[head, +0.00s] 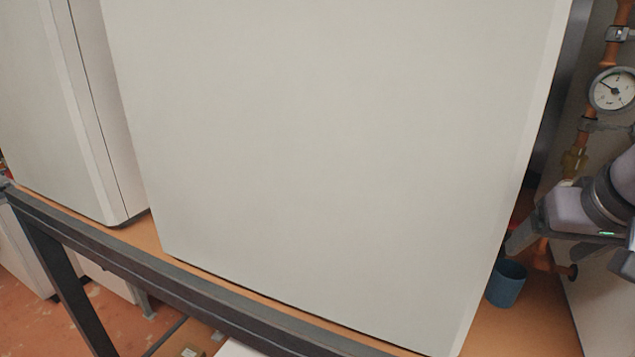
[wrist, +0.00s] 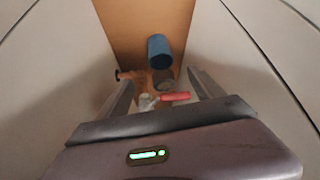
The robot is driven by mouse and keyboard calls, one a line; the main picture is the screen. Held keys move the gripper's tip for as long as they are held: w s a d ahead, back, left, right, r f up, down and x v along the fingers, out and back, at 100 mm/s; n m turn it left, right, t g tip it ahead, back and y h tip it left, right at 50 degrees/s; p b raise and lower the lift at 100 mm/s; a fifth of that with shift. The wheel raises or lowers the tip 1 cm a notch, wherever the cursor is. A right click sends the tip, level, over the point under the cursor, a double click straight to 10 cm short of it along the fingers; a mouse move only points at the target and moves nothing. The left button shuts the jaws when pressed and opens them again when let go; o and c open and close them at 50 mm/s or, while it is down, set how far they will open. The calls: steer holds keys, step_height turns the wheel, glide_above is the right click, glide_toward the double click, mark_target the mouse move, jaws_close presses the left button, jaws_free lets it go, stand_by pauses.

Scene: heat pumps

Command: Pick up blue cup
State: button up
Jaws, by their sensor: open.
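The blue cup (head: 507,284) stands on the orange-brown shelf, just right of the big pale cabinet in the head view. In the wrist view the blue cup (wrist: 160,49) shows ahead of the fingertips, near the middle. My gripper (head: 527,247) is at the right edge of the head view, above and close to the cup. In the wrist view my gripper (wrist: 160,79) has its two fingers wide apart with no object held. The cup lies beyond the fingers, and I cannot tell the exact distance.
The large pale cabinet (head: 330,150) fills the middle. Copper pipework with a gauge (head: 612,90) stands at the right. In the wrist view a red-handled fitting (wrist: 175,96) lies between the fingers' lines, and pale walls flank the narrow shelf (wrist: 140,20).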

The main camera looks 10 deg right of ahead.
mark_target(505, 280)
steer(key=b+x, duration=0.1)
steer(key=x, duration=0.3)
steer(key=b+x, duration=0.1)
steer(key=x, duration=0.3)
steer(key=s+b+x, duration=0.1)
steer(key=b+x, duration=0.1)
steer(key=x, duration=0.2)
steer(key=shift+a+f, duration=0.25)
steer(key=shift+f, duration=0.05)
steer(key=b+x, duration=0.1)
steer(key=x, duration=0.3)
steer(key=shift+w+f+b, duration=0.2)
steer(key=shift+f+b, duration=0.05)
steer(key=shift+b, duration=0.05)
steer(key=shift+r, duration=0.15)
steer(key=shift+s, duration=0.1)
steer(key=c, duration=1.6)
